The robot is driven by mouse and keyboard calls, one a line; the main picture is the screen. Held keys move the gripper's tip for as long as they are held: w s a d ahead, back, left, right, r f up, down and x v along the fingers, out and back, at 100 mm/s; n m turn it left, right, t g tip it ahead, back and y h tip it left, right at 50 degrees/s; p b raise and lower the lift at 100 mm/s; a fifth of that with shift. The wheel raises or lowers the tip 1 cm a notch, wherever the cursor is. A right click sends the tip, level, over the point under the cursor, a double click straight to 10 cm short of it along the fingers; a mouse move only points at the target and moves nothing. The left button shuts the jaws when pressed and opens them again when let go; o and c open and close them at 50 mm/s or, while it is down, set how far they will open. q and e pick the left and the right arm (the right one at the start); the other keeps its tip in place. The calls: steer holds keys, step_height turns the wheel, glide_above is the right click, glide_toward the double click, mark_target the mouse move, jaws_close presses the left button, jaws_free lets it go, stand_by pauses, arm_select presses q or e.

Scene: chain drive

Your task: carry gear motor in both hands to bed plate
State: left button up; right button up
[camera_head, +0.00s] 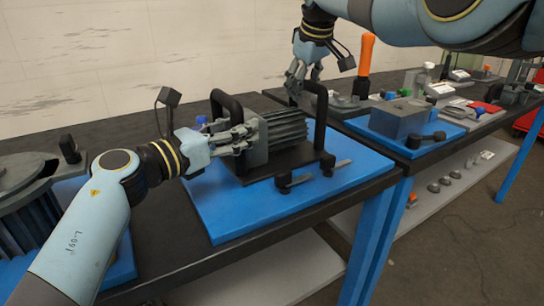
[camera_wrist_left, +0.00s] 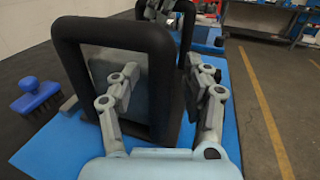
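The gear motor (camera_head: 282,130) is a grey finned block with a black loop handle at each end. It stands upright on a dark flat plate on a blue board. My left gripper (camera_head: 235,138) is at its left handle (camera_head: 222,105). In the left wrist view, the spread fingers of my left gripper (camera_wrist_left: 168,88) lie either side of the handle's right upright (camera_wrist_left: 161,95), with gaps visible. My right gripper (camera_head: 302,78) points down beside the top of the right handle (camera_head: 321,110), fingers apart. Contact there cannot be told. I cannot clearly identify the bed plate.
Two small dark clamp-like parts (camera_head: 285,181) lie in front of the motor. A grey block (camera_head: 400,118) sits on another blue board to the right, near an orange-handled tool (camera_head: 365,60). A blue brush-like item (camera_wrist_left: 38,95) lies left of the handle. The blue board's front (camera_head: 290,212) is clear.

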arm_select(q)
steer(key=shift+a+f, duration=0.15)
steer(key=shift+f, duration=0.05)
arm_select(e)
steer(key=shift+w+d+r, duration=0.1)
arm_select(q)
steer(key=shift+s, duration=0.1)
arm_select(e)
steer(key=shift+r, duration=0.1)
arm_select(q)
steer(key=v, duration=1.1)
steer(key=shift+s+a, duration=0.25)
steer(key=shift+a, duration=0.05)
arm_select(e)
steer(key=v, duration=1.2)
